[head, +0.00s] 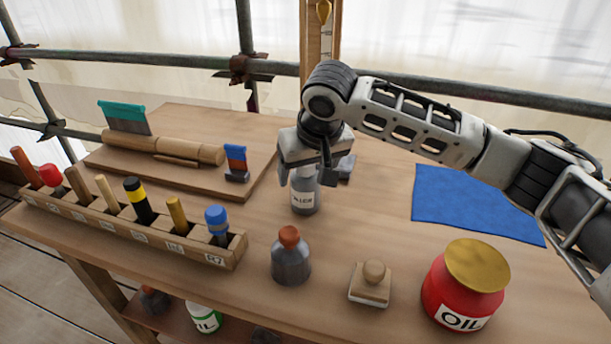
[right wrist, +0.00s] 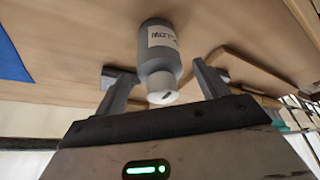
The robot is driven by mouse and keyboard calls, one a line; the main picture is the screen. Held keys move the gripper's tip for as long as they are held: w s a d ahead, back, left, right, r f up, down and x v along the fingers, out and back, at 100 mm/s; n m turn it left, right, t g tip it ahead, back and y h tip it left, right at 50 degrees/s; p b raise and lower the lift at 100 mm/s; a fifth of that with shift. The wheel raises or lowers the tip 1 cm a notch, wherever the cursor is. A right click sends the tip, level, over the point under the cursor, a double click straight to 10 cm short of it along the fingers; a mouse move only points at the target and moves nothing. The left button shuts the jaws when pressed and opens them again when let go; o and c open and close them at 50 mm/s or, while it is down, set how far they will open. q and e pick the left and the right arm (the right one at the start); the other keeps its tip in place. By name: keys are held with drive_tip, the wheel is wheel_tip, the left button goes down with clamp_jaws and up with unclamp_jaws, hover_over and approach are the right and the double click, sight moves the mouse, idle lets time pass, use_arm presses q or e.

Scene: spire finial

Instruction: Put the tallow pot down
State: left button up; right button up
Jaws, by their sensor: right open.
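The tallow pot (head: 305,198) is a grey bottle with a white label and a narrower pale top. It stands upright on the wooden bench, under my right gripper (head: 307,176); its upper part is partly hidden by the gripper. The label is hard to read in full. In the right wrist view the pot (right wrist: 158,55) shows between the two spread fingers of my right gripper (right wrist: 162,78), with a gap on each side. The right gripper is open. My left gripper is not in view.
A grey bottle with an orange cap (head: 290,258), a stamp-like block (head: 371,285) and a red OIL jar (head: 464,287) stand in front. A tool rack (head: 150,232) and a board with a roller (head: 170,147) are left. A blue cloth (head: 470,203) lies right.

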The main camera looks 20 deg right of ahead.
drive_tip(key=v, duration=0.9)
drive_tip(key=shift+p, duration=0.35)
drive_tip(key=shift+r, duration=0.1)
